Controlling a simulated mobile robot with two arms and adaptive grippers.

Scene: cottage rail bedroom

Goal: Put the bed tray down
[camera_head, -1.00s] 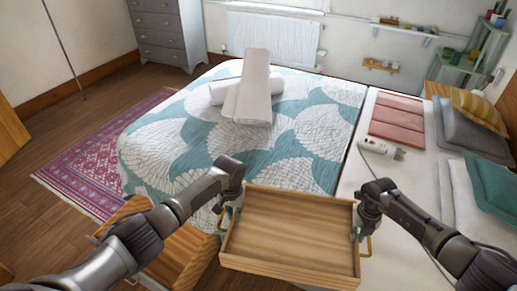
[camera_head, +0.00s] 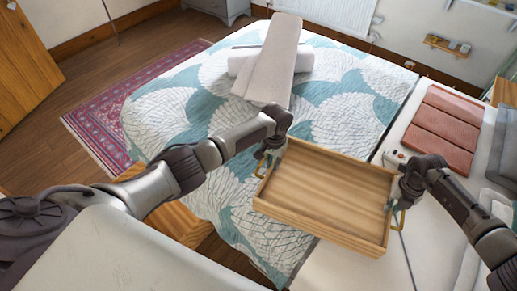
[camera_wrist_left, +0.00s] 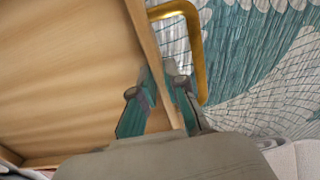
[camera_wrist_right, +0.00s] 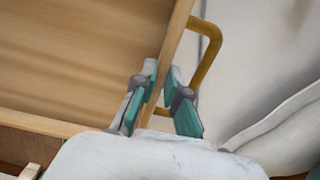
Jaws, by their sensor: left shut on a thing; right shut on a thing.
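The bed tray (camera_head: 325,195) is an empty, shallow light-wood tray with brass handles. It is level or nearly so, over the near part of the bed (camera_head: 215,140); I cannot tell whether it touches the bed. My left gripper (camera_head: 268,158) is shut on its left side wall beside the handle, with a finger on each side of the wall in the left wrist view (camera_wrist_left: 165,95). My right gripper (camera_head: 398,195) is shut on the opposite wall, also seen in the right wrist view (camera_wrist_right: 152,95), where the brass handle (camera_wrist_right: 210,55) shows beside it.
Rolled grey-white towels (camera_head: 272,62) lie on the teal-and-white quilt behind the tray. Open quilt lies left of the towels. A wooden cabinet (camera_head: 180,220) stands beside the bed.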

